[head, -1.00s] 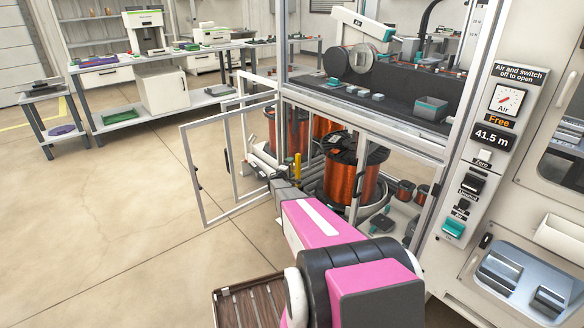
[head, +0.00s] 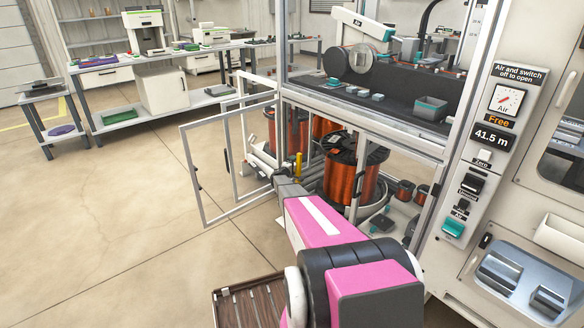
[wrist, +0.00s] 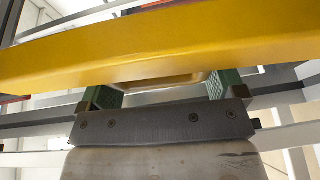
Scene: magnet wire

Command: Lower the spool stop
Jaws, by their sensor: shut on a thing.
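The yellow spool stop (head: 298,164) shows in the head view as a short upright piece beside the copper wire spool (head: 345,165), inside the open lower bay. In the wrist view the yellow bar (wrist: 150,48) runs across the picture, close to the camera. My gripper (wrist: 163,82) has its green-padded fingers against the bar, one at each side of a small yellow part, and is shut on it. In the head view my gripper's wrist end reaches to the stop, but the fingertips are hidden. The exact contact behind the bar is hidden.
The white framed door (head: 228,165) stands open left of the bay. Other copper spools (head: 288,130) stand behind. The control panel (head: 490,130) is at the right, its display reading 41.5 m. A slatted brown tray (head: 245,300) is low in front. Floor at left is clear.

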